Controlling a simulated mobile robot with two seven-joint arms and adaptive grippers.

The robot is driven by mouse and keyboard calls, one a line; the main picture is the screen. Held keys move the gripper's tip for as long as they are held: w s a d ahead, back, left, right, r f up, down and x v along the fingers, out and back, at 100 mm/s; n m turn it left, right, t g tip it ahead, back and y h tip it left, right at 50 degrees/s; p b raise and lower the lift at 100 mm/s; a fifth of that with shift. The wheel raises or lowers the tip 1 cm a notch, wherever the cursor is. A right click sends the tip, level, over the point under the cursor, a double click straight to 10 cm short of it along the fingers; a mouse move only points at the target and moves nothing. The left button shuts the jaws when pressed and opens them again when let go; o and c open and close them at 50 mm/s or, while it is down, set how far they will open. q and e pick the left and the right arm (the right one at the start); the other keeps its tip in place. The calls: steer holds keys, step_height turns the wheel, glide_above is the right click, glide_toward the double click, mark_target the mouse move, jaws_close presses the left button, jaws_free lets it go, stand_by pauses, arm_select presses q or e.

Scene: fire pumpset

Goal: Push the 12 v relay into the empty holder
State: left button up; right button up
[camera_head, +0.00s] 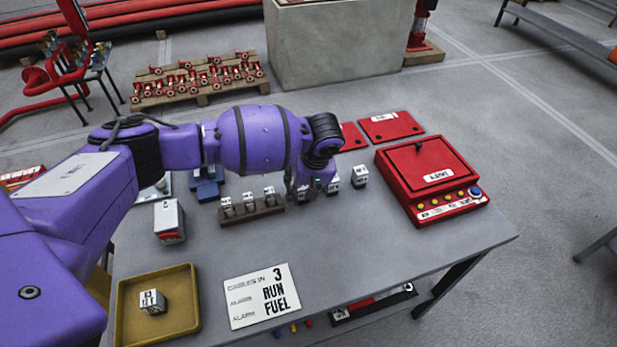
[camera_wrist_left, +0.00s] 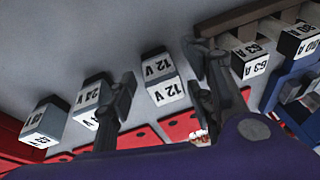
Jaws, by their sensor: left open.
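The white-topped 12 V relay (camera_wrist_left: 163,78) stands on the table between the fingers of my left gripper (camera_wrist_left: 160,66) in the wrist view. The fingers are open, one on each side of it, and I cannot tell if either touches it. In the head view my left gripper (camera_head: 304,188) points down over the relay row and hides most of this relay. A 24 V relay (camera_wrist_left: 90,100) and another relay (camera_wrist_left: 45,121) stand beside it. I cannot make out an empty holder. My right gripper does not show.
A brown rack (camera_head: 252,213) with labelled white blocks stands left of the gripper. A red control box (camera_head: 432,175) is at the right. A yellow tray (camera_head: 128,325) holding a white block (camera_head: 153,301) and a sign card (camera_head: 262,296) lie in front. The table's front right is clear.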

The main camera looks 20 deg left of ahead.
arm_select(q)
jaws_close()
